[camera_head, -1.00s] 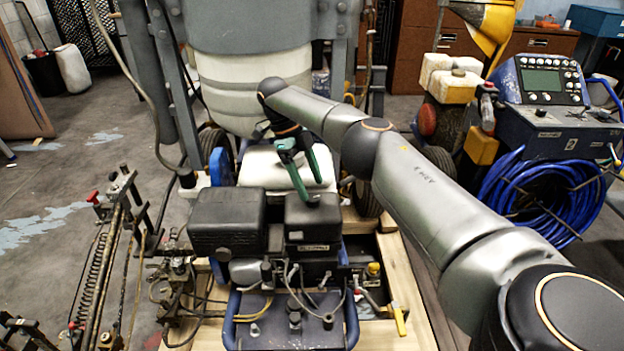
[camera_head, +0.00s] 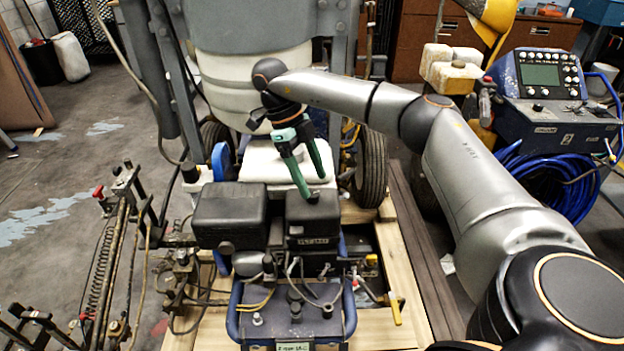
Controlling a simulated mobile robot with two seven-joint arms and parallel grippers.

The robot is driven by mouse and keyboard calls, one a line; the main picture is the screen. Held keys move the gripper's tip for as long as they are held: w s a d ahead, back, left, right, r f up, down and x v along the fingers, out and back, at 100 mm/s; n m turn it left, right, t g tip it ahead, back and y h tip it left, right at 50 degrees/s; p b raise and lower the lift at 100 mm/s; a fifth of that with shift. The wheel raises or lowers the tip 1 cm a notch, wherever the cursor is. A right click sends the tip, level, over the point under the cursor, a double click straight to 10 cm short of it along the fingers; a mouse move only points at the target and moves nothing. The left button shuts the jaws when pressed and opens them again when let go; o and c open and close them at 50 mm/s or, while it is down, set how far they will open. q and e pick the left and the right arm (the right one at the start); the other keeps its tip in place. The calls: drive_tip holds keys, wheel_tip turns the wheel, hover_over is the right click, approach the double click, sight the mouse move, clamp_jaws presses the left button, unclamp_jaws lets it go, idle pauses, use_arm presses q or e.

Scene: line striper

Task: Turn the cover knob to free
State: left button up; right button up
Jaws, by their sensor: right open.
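The engine's smaller black cover (camera_head: 312,222) sits right of a larger black box. A small dark cover knob (camera_head: 313,198) stands on top of it, partly hidden by a fingertip. My right gripper (camera_head: 315,185) reaches down from behind with green fingers spread open. One fingertip is right at the knob, and the other is just behind it and to the right. I cannot tell whether either touches the knob. The knob's marking is too small to read. My left gripper is not in view.
The larger black engine box (camera_head: 230,214) is close on the left. A white tank (camera_head: 268,162) lies behind the covers. Cables and a blue frame (camera_head: 234,312) are in front. A blue-hosed console (camera_head: 548,85) stands at the right.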

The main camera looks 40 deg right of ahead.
drive_tip(key=s+a+r+p, duration=0.1)
drive_tip(key=s+a+r, duration=0.2)
drive_tip(key=s+a, duration=0.1)
drive_tip(key=shift+s+p, duration=0.3)
drive_tip(key=shift+s, duration=0.15)
